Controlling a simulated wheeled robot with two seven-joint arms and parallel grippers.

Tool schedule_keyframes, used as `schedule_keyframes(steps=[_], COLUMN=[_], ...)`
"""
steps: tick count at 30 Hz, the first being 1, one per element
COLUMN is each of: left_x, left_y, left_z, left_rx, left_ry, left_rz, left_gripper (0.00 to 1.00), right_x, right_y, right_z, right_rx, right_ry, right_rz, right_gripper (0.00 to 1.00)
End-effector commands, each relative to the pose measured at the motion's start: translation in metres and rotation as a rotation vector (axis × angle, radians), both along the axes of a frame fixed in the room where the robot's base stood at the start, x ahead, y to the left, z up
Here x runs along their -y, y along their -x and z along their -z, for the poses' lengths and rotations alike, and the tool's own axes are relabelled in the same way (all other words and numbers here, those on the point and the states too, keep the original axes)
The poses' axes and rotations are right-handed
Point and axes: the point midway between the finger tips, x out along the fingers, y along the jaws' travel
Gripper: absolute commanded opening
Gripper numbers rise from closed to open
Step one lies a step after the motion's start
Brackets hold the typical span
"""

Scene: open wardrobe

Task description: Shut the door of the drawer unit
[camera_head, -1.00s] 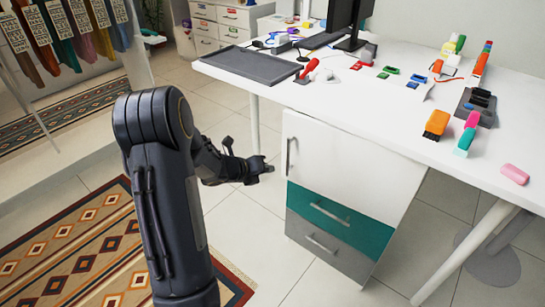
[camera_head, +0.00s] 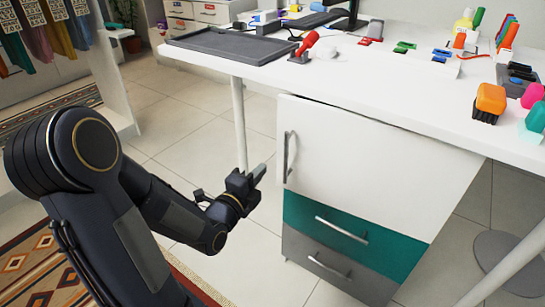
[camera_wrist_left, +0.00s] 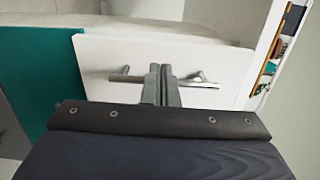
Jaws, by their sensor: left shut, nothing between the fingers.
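The drawer unit stands under the desk, with a white door (camera_head: 375,155) above a teal drawer (camera_head: 350,232) and a grey drawer (camera_head: 325,268). The door looks about flush with the drawer fronts; I cannot rule out a small gap. Its upright metal handle (camera_head: 288,157) is near its left edge. My left gripper (camera_head: 262,171) is shut and empty, just left of the handle. In the left wrist view its fingers (camera_wrist_left: 161,75) point at the white door (camera_wrist_left: 115,55) and cover the middle of the handle (camera_wrist_left: 203,79); contact cannot be told. My right gripper is out of view.
The white desk top (camera_head: 400,92) overhangs the unit and carries a grey tray (camera_head: 228,45), a red-handled stamp (camera_head: 305,44) and several small items. A desk leg (camera_head: 239,125) stands behind my left gripper. Open tiled floor (camera_head: 180,130) lies to the left.

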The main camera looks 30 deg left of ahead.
Motion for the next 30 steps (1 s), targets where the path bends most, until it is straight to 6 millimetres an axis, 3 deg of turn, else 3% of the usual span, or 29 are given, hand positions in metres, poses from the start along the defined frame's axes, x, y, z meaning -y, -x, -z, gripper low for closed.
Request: schedule_keyframes(steps=[6,12,26,30], left_x=[-0.001,-0.001,-0.002,-0.013], left_y=[-0.045,-0.068,-0.075,-0.082], left_z=[0.001,0.001,0.001,0.003], left_rx=[0.000,0.000,-0.001,0.001], left_ry=[0.001,0.000,0.000,-0.001], left_rz=[0.002,0.001,0.000,-0.019], left_gripper=[0.00,0.00,0.00,0.00], right_x=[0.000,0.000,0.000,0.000], right_y=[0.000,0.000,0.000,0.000], right_z=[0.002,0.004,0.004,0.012], right_rx=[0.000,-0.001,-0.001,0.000], right_ry=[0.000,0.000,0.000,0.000], right_rz=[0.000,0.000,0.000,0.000], right_gripper=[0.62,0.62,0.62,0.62])
